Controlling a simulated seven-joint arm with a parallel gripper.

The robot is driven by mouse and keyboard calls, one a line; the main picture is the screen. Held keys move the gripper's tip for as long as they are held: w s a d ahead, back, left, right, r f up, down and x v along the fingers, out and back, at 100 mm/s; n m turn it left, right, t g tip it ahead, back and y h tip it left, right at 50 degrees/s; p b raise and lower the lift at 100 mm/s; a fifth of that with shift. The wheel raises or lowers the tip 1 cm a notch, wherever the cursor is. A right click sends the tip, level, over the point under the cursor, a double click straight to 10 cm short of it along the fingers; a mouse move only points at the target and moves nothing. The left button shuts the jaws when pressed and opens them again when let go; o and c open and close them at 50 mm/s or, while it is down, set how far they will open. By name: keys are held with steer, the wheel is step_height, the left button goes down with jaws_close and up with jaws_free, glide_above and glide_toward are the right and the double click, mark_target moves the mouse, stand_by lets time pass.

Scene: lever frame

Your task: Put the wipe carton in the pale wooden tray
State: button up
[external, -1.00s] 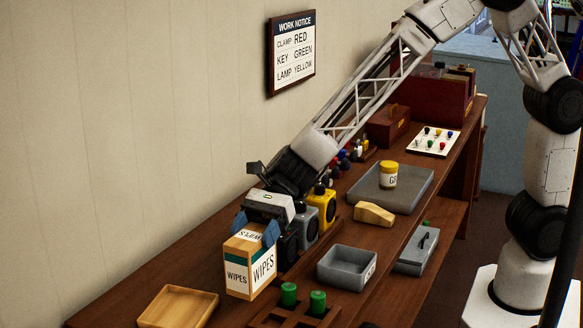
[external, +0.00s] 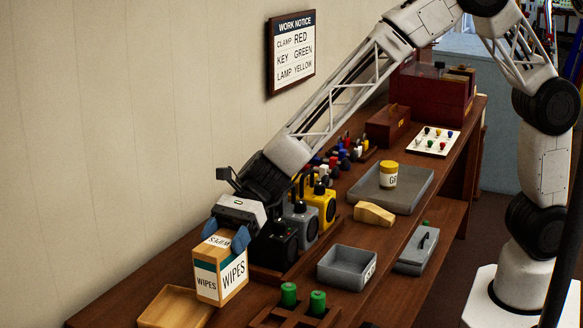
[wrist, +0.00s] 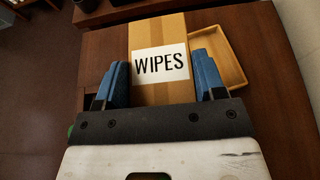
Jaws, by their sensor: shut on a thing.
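The wipe carton (external: 222,274) is a tan box with white WIPES labels and a green band. My gripper (external: 226,238) is shut on it from above, one blue finger on each side. In the wrist view the carton (wrist: 158,68) sits between the blue fingers of my gripper (wrist: 162,82). The tray (wrist: 232,72) also shows right of the carton in the wrist view. The gap under the carton is hard to judge.
Black, grey and yellow lamp-like boxes (external: 275,243) stand just right of my gripper. A grey bin (external: 345,268) and a dark rack with green cylinders (external: 290,294) are to the right. The wall is behind; bare bench (external: 110,305) lies left of the tray.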

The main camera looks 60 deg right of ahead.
steer(key=w+a, duration=0.6)
steer(key=w, duration=0.1)
steer(key=shift+w+a+f, duration=0.25)
steer(key=shift+a+f, duration=0.05)
steer(key=shift+f, duration=0.15)
steer(key=shift+f, duration=1.9)
steer(key=o, duration=1.3)
steer(key=v, duration=1.2)
